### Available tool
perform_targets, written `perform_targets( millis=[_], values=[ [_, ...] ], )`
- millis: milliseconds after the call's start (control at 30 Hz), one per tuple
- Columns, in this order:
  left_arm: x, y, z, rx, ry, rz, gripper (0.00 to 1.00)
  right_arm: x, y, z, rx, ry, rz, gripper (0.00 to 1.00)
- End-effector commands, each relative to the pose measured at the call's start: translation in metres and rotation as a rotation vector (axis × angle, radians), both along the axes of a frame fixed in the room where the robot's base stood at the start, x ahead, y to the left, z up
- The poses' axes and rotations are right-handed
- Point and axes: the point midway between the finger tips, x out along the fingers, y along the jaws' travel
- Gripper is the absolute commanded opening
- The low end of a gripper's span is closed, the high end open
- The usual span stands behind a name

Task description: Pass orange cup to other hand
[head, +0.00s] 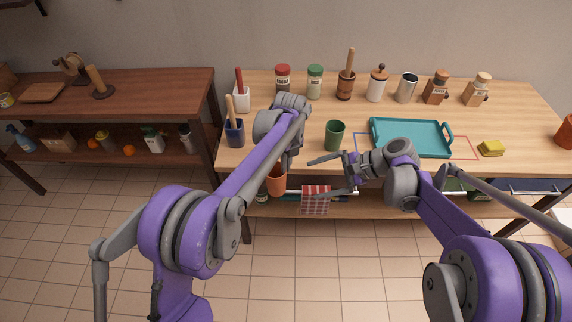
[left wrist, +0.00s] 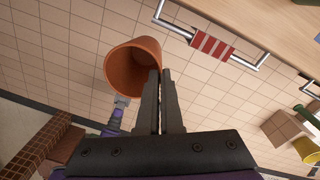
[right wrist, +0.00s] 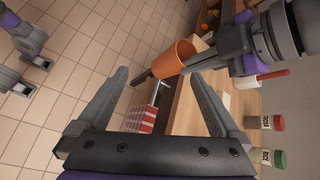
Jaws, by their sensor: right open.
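The orange cup (head: 276,181) hangs in front of the table's front edge, below my left arm. My left gripper (left wrist: 161,73) is shut on the wall of the cup at its rim, and the cup (left wrist: 122,70) shows its open mouth in the left wrist view. In the head view the left fingers are mostly hidden. My right gripper (head: 318,178) is open and empty, to the right of the cup and apart from it. In the right wrist view the cup (right wrist: 172,58) is ahead of the open right fingers (right wrist: 160,74).
A green cup (head: 335,135) and a teal tray (head: 411,153) stand on the wooden table (head: 280,128) behind the arms. A red checked towel (head: 316,200) hangs on the front rail near the right gripper. Another orange vessel (head: 566,132) stands at the far right.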

Motion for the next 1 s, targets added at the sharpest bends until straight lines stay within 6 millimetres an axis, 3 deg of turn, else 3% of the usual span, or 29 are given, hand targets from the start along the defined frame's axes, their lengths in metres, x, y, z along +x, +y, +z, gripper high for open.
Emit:
perform_targets(
  millis=[33, 233, 400, 600, 800, 1000],
  values=[
    [0.000, 0.000, 0.000, 0.000, 0.000, 0.000, 0.00, -0.018, -0.002, 0.005, -0.069, -0.051, 0.025, 1.00],
    [0.000, 0.000, 0.000, 0.000, 0.000, 0.000, 0.00, -0.082, -0.025, 0.010, -0.375, -0.275, 0.170, 1.00],
    [0.000, 0.000, 0.000, 0.000, 0.000, 0.000, 0.00, -0.138, -0.053, 0.006, -0.637, -0.458, 0.343, 1.00],
    [0.000, 0.000, 0.000, 0.000, 0.000, 0.000, 0.00, -0.191, -0.088, -0.005, -0.912, -0.637, 0.571, 1.00],
    [0.000, 0.000, 0.000, 0.000, 0.000, 0.000, 0.00, -0.218, -0.109, -0.013, -1.078, -0.738, 0.732, 1.00],
    [0.000, 0.000, 0.000, 0.000, 0.000, 0.000, 0.00, -0.224, -0.115, -0.016, -1.127, -0.766, 0.785, 1.00]
  ],
)
